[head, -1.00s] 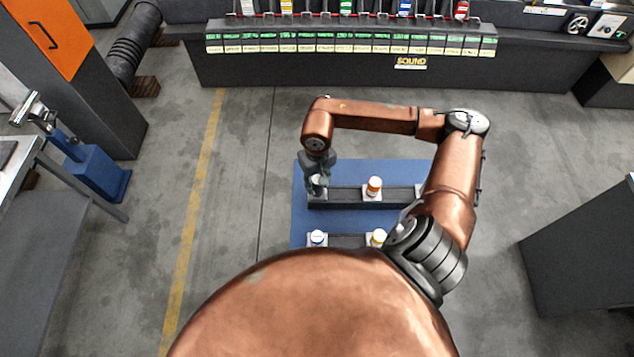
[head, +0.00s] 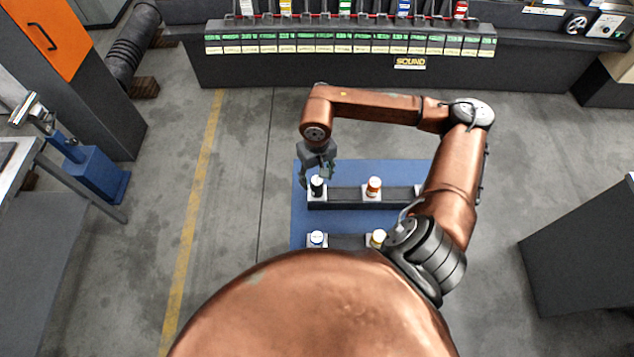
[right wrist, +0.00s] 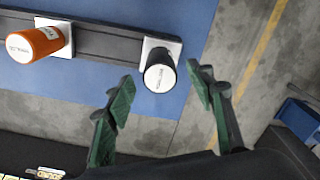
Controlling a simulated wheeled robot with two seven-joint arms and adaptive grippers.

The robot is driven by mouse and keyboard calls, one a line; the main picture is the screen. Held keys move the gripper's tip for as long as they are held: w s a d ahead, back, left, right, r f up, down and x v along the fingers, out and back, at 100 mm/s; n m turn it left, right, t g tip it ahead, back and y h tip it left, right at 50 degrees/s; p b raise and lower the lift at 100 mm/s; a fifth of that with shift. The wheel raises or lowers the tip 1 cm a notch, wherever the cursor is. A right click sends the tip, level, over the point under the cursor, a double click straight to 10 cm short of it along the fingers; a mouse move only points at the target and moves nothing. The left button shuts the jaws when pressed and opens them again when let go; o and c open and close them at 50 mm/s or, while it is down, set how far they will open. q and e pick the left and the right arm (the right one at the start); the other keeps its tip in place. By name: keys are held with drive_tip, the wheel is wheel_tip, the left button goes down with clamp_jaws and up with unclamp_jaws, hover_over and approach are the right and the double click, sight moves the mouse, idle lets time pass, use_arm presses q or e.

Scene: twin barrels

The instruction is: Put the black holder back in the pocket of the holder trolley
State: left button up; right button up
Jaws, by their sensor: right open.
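The black holder (head: 317,187) stands in the white-rimmed pocket at the left end of the back rail of the holder trolley (head: 343,197). In the right wrist view the black holder (right wrist: 160,74) sits upright in its white square pocket (right wrist: 173,44). My right gripper (head: 319,178) is open and empty, just behind the holder. In the right wrist view its green fingers (right wrist: 162,84) are spread wide, apart from the holder. My left gripper is not in view.
An orange holder (head: 374,187) stands in the middle of the back rail. A blue-marked holder (head: 317,239) and a yellow holder (head: 378,237) stand in the front row. The blue deck (head: 300,215) lies around them.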

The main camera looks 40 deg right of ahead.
wheel_tip(320, 180, up, 8)
drive_tip(key=shift+f, duration=0.1)
idle(0.7)
